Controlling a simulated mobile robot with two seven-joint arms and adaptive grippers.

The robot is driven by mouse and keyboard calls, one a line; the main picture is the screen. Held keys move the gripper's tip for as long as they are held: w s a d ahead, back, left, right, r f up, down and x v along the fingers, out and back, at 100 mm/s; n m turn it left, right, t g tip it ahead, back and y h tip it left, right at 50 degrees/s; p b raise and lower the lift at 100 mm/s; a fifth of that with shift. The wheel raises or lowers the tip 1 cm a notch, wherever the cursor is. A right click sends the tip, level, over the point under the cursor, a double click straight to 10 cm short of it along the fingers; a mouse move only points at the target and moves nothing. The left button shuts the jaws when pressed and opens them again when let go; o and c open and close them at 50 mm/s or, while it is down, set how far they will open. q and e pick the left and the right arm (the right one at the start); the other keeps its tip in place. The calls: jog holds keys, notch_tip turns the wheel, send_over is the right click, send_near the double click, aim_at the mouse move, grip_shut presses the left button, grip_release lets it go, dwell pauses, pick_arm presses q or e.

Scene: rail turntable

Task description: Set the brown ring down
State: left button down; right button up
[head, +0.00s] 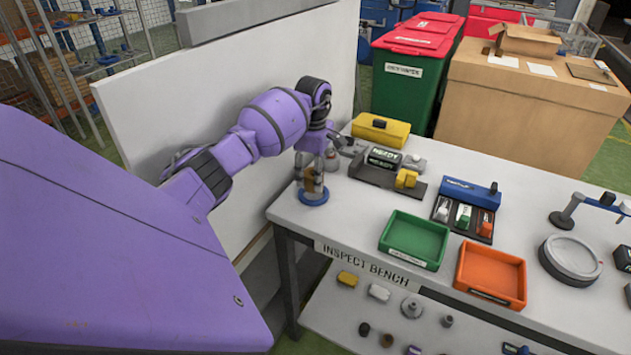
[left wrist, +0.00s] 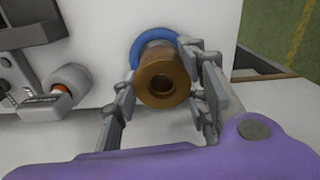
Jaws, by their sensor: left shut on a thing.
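The brown ring (left wrist: 165,80) is a short brown cylinder with a dark hole in its end, between the two fingers of my left gripper (left wrist: 165,98). In the head view, my left gripper (head: 312,178) points down at the bench's near left corner, and the brown ring (head: 313,181) shows between its fingers. A round blue piece (head: 313,197) lies on the bench right below. It also shows in the left wrist view (left wrist: 140,46), behind the ring. I cannot tell whether the ring touches it. My right gripper is in neither view.
The white inspect bench (head: 352,219) holds a black fixture (head: 372,174), a yellow box (head: 381,130), a green tray (head: 414,240) and an orange tray (head: 490,274) to the right. A white panel (head: 190,95) stands behind my left arm.

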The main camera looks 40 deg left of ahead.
pick_arm(q)
jog(key=f, duration=0.2)
jog(key=f+b, duration=0.1)
jog(key=shift+w+a+f, duration=0.15)
jog(key=shift+w+f, duration=0.1)
jog(key=shift+f, duration=0.25)
jog(key=shift+s+r, duration=0.2)
jog(key=shift+r, duration=0.15)
jog(key=shift+w+f, duration=0.1)
jog(key=shift+f, duration=0.15)
jog(key=c, duration=1.5)
grip_release()
jog(key=shift+f, duration=0.15)
jog(key=o, duration=0.5)
jog(key=shift+c, duration=0.2)
jog(key=shift+r, duration=0.4)
notch_tip(320, 180, up, 7)
jog(key=p, duration=0.1)
jog(key=shift+r, duration=0.15)
